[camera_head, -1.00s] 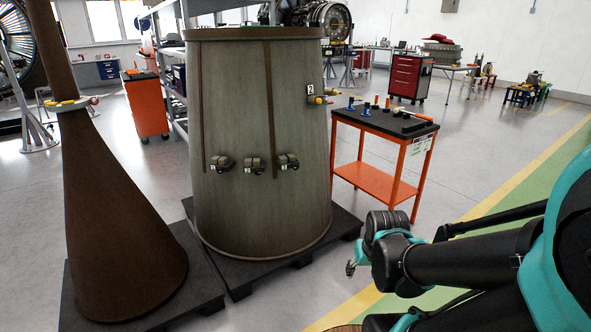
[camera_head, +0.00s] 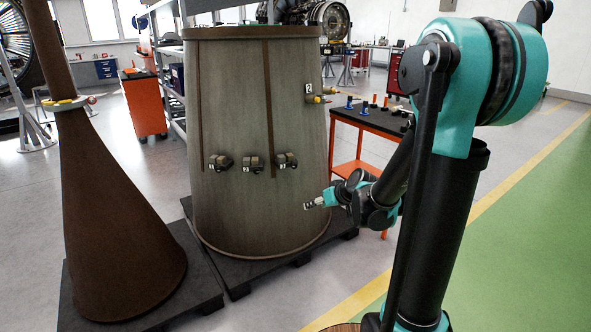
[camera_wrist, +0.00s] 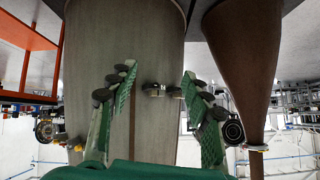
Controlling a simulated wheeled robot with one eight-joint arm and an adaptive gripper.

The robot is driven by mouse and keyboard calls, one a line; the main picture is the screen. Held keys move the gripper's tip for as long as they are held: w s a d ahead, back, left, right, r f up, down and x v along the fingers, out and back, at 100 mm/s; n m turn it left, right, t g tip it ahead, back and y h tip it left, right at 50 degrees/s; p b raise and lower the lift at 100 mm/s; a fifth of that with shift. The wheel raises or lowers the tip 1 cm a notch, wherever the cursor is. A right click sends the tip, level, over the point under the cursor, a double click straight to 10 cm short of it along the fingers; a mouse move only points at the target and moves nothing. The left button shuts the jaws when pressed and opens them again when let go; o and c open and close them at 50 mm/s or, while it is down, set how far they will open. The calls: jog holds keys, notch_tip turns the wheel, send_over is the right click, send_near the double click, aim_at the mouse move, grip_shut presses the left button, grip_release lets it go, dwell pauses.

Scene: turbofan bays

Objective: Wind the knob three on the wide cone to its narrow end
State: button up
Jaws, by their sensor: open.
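The wide cone (camera_head: 230,110), grey-green with dark vertical strips, stands upright with its narrow end up; it also fills the middle of the wrist view (camera_wrist: 155,40), which looks inverted. Three small dark knob units sit in a row at mid-height: left (camera_head: 220,162), middle (camera_head: 252,165) and right (camera_head: 286,161). Each bears a small white tag too small to read surely, so I cannot tell which is three. My gripper (camera_head: 313,204) is open and empty, below and right of the row. In the wrist view, my gripper's green fingers (camera_wrist: 158,78) are spread, with a knob unit (camera_wrist: 155,90) beyond them.
A brown narrower cone (camera_head: 110,220) with a collar stands at left. Dark pallets (camera_head: 270,268) lie under the cones. An orange cart (camera_head: 350,170) with a black top stands behind right. Yellow fittings (camera_head: 318,98) project from the wide cone's right side.

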jog(key=w+a+n+t+y, duration=0.1)
jog(key=w+a+t+y, duration=0.15)
jog(key=w, duration=0.85)
jog(key=t+h, duration=0.1)
jog(key=t, duration=0.5)
send_near(295, 167)
jog(key=shift+m, duration=0.3)
jog(key=x, duration=0.9)
jog(key=shift+w+a, duration=0.1)
grip_shut()
